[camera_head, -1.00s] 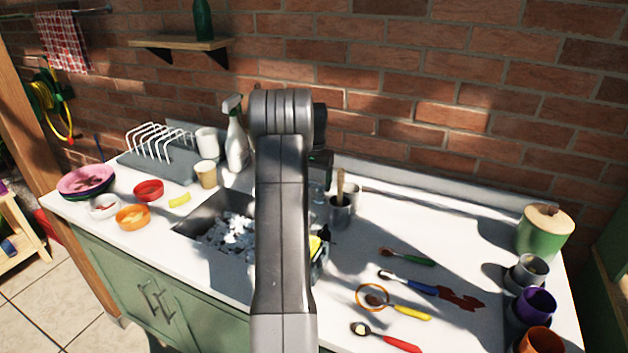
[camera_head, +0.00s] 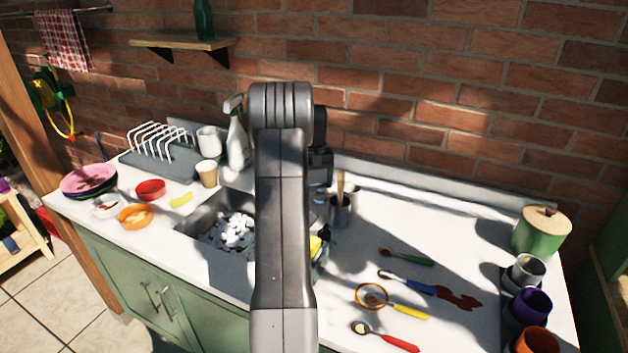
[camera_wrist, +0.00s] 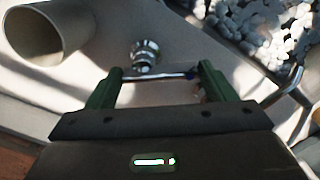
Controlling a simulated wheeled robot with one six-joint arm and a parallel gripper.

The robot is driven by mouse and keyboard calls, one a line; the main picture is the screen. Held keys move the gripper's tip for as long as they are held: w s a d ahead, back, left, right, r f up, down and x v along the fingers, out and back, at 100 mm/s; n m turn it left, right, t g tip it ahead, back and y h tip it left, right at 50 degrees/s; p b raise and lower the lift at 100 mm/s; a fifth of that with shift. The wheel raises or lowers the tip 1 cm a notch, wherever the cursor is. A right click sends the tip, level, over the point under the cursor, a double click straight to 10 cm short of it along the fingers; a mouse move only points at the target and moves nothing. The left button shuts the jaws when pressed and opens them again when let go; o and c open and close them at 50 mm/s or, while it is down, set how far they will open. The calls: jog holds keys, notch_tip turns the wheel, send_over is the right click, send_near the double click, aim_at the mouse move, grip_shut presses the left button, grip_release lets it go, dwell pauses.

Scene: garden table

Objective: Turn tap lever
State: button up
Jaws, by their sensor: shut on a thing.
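My gripper (camera_wrist: 155,85) shows in the wrist view with its two green fingers on either side of a thin chrome bar, which looks like the tap lever (camera_wrist: 160,77). The bar spans the gap from finger to finger. A round chrome fitting (camera_wrist: 147,56) stands just beyond the bar. A curved chrome pipe (camera_wrist: 291,82), perhaps the spout, shows to the right of the fingers. In the head view my arm hides the tap and the fingertips; only a dark part of my wrist shows beside it.
The sink (camera_head: 203,219) holds white foam or pebble-like lumps. A beige cup (camera_head: 207,174) and spray bottle (camera_head: 237,140) stand left of my arm. A utensil pot (camera_head: 340,211) stands close on the right.

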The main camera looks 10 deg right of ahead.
jog(key=shift+s+n, duration=0.1)
jog(key=shift+n, duration=0.7)
jog(key=o, duration=1)
notch_tip(320, 180, up, 14)
jog(key=shift+f+b, duration=0.1)
jog(key=shift+b, duration=0.3)
notch_tip(320, 180, down, 14)
jog(key=shift+p, duration=0.5)
